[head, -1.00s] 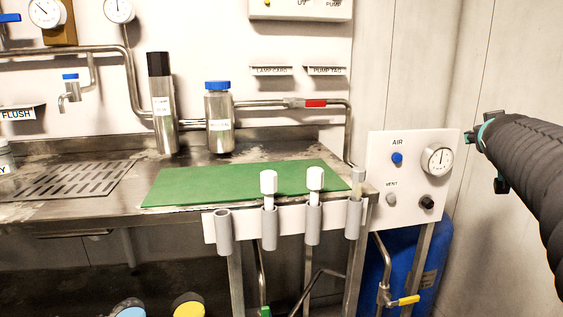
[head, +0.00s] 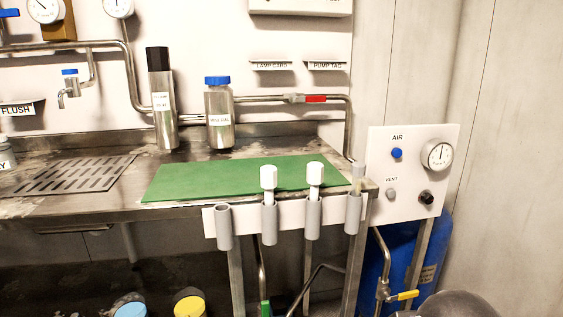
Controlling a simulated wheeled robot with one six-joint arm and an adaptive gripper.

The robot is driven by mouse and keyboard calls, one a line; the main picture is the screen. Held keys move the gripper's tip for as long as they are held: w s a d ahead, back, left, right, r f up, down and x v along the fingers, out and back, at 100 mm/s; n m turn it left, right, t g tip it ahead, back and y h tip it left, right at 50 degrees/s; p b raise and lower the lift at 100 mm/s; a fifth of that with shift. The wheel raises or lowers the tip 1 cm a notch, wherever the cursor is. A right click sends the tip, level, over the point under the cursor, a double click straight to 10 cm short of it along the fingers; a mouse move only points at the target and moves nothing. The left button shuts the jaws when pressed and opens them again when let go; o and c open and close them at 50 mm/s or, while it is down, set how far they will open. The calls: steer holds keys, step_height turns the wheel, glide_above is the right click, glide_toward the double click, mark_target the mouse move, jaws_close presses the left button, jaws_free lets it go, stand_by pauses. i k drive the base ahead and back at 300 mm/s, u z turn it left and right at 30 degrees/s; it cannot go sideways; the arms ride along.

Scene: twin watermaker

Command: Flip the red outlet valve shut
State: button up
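The red outlet valve handle (head: 315,98) sits on the steel pipe along the back wall, in the right part of the head view. The handle lies level, in line with the pipe, to the right of a small metal valve body (head: 293,98). Nothing touches it. My gripper is not in view. Only a dark rounded part of my arm shows at the bottom right edge.
A green mat (head: 240,180) lies on the steel counter below the valve. A blue-capped bottle (head: 219,115) and a black-topped cylinder (head: 162,100) stand left of it. Tube holders (head: 313,220) line the front edge. An air panel (head: 420,165) stands at right.

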mark_target(321, 99)
steer(key=k, duration=1)
steer(key=u, duration=1.05)
steer(key=i, duration=0.95)
steer(key=z, duration=1.25)
